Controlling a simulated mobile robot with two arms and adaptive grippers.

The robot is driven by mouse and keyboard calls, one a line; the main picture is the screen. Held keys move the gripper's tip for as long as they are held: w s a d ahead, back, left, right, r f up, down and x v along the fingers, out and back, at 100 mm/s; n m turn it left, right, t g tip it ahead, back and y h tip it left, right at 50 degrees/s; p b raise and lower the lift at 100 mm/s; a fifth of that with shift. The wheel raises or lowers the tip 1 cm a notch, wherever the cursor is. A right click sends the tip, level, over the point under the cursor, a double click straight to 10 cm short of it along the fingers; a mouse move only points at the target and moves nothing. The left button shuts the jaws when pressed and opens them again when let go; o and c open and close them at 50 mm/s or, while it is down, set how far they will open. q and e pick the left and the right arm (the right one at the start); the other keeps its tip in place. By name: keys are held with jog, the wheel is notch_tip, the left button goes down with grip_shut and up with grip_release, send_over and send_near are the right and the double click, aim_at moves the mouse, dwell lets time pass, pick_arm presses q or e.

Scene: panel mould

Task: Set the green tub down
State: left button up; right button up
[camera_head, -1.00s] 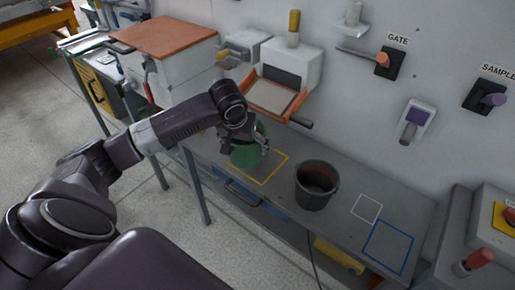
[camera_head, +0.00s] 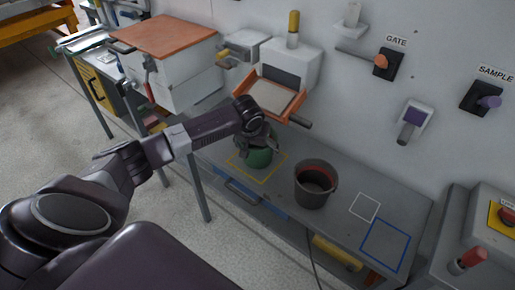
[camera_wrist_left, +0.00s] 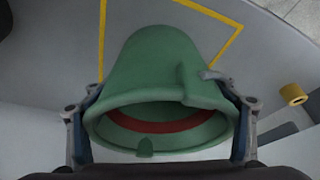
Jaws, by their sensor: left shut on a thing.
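The green tub (camera_head: 260,159) is over the yellow outline (camera_head: 264,182) on the grey bench, in the head view. My left gripper (camera_head: 261,146) is shut on the tub from above and hides part of its top. In the left wrist view the tub (camera_wrist_left: 160,65) fills the middle, with its open mouth and a red band inside toward the camera. The fingers of my left gripper (camera_wrist_left: 160,108) are at both sides of its rim. I cannot tell whether the tub's base touches the bench. My right gripper is not in view.
A dark grey bucket (camera_head: 312,196) stands on the bench (camera_head: 340,225) to the right of the tub. White (camera_head: 365,207) and blue (camera_head: 386,246) outlines lie bare farther right. An orange-edged tray (camera_head: 272,98) with a dark handle is behind the tub.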

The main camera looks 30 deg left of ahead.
pick_arm(q)
jog(key=shift+f, duration=0.1)
jog(key=o, duration=1.3)
jog(key=v, duration=1.2)
